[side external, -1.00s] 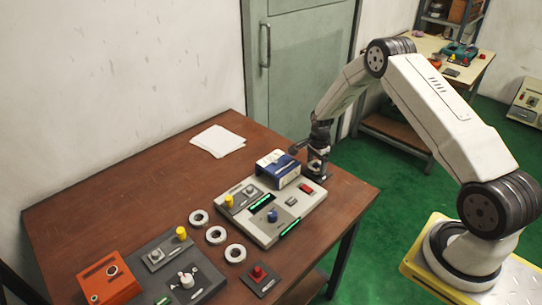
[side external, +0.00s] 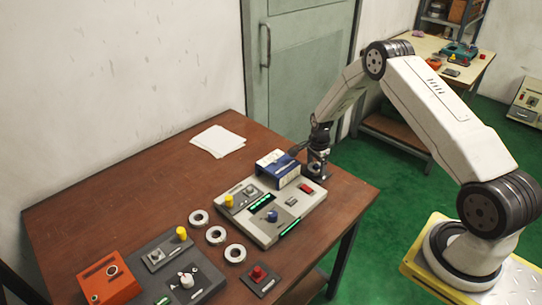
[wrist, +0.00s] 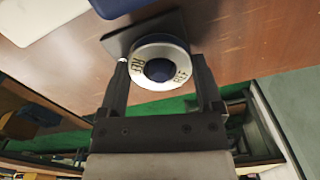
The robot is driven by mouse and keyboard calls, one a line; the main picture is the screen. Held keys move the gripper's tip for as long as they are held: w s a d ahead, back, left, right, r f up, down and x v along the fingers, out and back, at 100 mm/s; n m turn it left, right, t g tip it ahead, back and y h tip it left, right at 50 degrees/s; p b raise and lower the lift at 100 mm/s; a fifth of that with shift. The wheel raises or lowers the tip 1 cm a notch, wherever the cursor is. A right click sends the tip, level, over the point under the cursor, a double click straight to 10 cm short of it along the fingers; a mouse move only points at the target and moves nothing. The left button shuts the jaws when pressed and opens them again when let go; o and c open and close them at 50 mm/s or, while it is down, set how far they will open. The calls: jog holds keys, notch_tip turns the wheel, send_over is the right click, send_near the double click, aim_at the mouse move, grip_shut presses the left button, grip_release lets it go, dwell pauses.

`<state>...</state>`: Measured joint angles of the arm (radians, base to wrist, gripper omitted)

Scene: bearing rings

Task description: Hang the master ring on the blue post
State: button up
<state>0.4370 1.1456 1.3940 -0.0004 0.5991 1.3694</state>
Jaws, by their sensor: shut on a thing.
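A pale metal ring (wrist: 158,62) with dark lettering that reads "REF" is between the fingers of my gripper (wrist: 162,82) in the wrist view. My gripper is shut on it. A dark blue round part (wrist: 159,69) shows in the ring's hole, and a dark plate (wrist: 118,40) lies behind it. I cannot tell whether the ring is around the blue part or apart from it. In the side view my gripper (side external: 317,169) is low at the table's far right, beside the box.
Several plain rings, including one (side external: 235,254), lie on the brown table. An orange box (side external: 108,278) and a dark panel (side external: 208,273) are at the front left. Papers (side external: 218,141) lie at the back.

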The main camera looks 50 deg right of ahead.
dwell(0.4)
jog(key=o, duration=1.3)
jog(key=shift+c, duration=0.2)
jog(key=shift+r, duration=3.7)
jog(key=shift+a, duration=0.1)
